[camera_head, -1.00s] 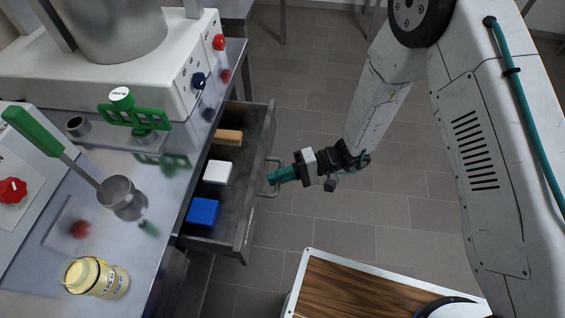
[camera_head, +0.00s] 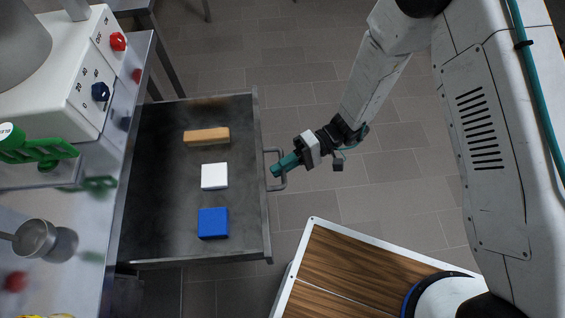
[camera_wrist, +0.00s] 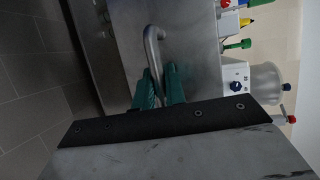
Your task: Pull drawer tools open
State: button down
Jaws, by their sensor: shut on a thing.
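The grey metal drawer (camera_head: 150,222) is pulled far out from under the steel counter, and its inside is open to view. It holds a wooden-coloured block (camera_head: 206,136), a white block (camera_head: 214,176) and a blue block (camera_head: 213,223). A bar handle (camera_head: 282,168) stands on its front; the handle also shows in the wrist view (camera_wrist: 152,42). My gripper (camera_head: 277,170) has its teal fingers shut on the handle. In the wrist view the teal fingers (camera_wrist: 160,88) lie on either side of the bar.
The steel counter (camera_head: 85,235) carries a white machine (camera_head: 75,85) with red and dark blue knobs, a green rack (camera_head: 40,150) and a metal ladle (camera_head: 35,238). My wood-topped base is at the bottom. Tiled floor (camera_head: 390,200) right of the drawer is clear.

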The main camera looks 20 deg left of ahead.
jog(key=shift+w, duration=0.1)
jog(key=c, duration=1.5)
grip_release()
jog(key=shift+o, duration=0.2)
jog(key=v, duration=0.7)
jog(key=shift+w+d, duration=0.25)
jog(key=shift+d, duration=0.05)
jog(key=shift+r, duration=0.1)
